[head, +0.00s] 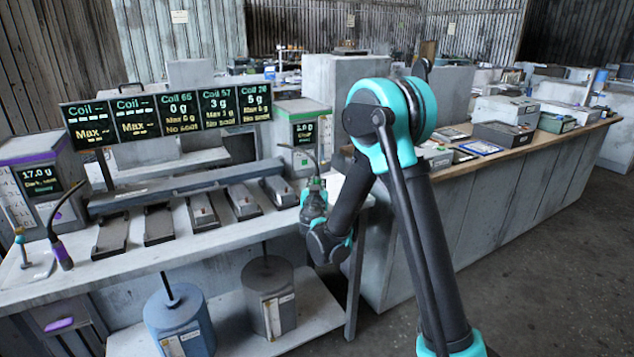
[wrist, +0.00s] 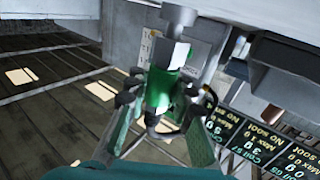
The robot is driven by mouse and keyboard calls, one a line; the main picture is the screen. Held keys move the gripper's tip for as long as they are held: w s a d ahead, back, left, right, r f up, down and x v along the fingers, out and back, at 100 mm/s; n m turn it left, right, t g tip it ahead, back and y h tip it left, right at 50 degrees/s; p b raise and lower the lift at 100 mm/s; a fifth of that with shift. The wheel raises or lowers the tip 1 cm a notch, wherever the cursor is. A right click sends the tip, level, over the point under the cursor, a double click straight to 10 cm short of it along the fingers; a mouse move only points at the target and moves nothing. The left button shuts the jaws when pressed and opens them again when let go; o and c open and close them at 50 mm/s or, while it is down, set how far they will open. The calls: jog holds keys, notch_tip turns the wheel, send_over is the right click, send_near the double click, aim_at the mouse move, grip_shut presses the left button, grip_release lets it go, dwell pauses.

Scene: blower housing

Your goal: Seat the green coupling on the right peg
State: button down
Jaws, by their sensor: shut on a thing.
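The green coupling (wrist: 172,82) is between the fingers of my gripper (wrist: 158,93) in the wrist view, and the fingers are closed on it. A grey cylindrical piece (wrist: 180,16) lies in line beyond it; I cannot tell whether they touch. In the head view my gripper (head: 314,193) is at the right end of the bench, in front of the green-striped machine (head: 303,112). The coupling is mostly hidden there, and I cannot make out the right peg.
The bench (head: 160,250) carries a row of grey pedal-like units (head: 201,208) left of my gripper. Display panels (head: 180,113) stand behind them. A purple-ended hose (head: 62,253) and a teal-topped post (head: 20,240) are at far left. Two weighted canisters (head: 268,297) sit on the lower shelf.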

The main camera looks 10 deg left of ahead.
jog(key=shift+f, duration=0.5)
jog(key=c, duration=1.2)
grip_release()
jog(key=s, duration=1.2)
jog(key=shift+d, duration=0.3)
